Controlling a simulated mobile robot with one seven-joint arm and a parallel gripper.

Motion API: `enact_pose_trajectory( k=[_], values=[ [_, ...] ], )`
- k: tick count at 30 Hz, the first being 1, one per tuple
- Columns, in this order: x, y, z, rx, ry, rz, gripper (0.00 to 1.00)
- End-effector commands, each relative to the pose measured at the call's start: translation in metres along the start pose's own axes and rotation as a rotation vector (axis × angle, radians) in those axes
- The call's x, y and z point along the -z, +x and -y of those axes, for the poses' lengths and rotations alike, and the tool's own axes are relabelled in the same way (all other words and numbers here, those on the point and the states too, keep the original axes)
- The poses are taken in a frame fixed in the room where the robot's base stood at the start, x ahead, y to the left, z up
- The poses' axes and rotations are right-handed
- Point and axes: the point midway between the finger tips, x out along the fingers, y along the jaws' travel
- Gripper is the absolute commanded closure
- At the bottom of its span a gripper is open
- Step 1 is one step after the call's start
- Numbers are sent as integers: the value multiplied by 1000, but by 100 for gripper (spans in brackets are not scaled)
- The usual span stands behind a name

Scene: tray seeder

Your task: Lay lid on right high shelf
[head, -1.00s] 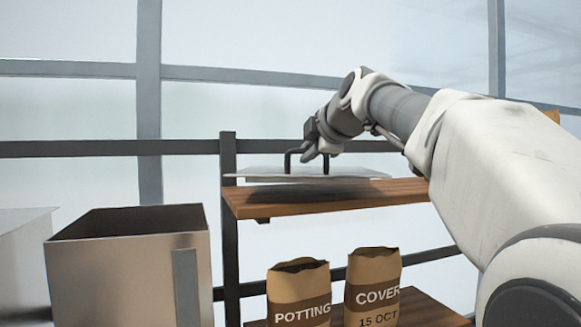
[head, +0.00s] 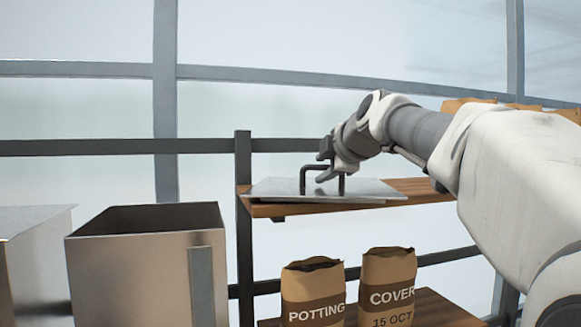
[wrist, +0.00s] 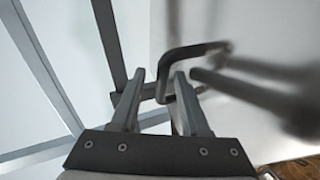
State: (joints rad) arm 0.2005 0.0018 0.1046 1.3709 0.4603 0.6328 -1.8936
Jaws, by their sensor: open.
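The lid (head: 365,190) is a flat grey metal plate with a dark loop handle (head: 304,178). In the head view it lies on the left part of the wooden high shelf (head: 425,193), its front edge at the shelf's front edge. My gripper (head: 327,162) is at the handle's right part. In the wrist view my gripper (wrist: 160,80) has its two fingers apart, with the blurred handle (wrist: 195,53) by the right finger. I cannot tell whether the handle is clear of both fingers.
Below, a lower shelf (head: 435,312) bears a POTTING bag (head: 312,290) and a COVER bag (head: 388,282). An open metal bin (head: 140,270) stands at left. More bags (head: 468,104) show behind my arm. A dark post (head: 244,220) stands at the shelf's left end.

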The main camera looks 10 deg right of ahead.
Motion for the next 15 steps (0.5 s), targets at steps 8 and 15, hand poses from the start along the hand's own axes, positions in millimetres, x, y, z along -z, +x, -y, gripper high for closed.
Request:
enact_pose_trajectory(
  k=[8, 15],
  values=[
    [0, -35, 2, -6, -2, 1, 55],
    [0, -87, 1, -6, -1, 0, 55]
  ],
)
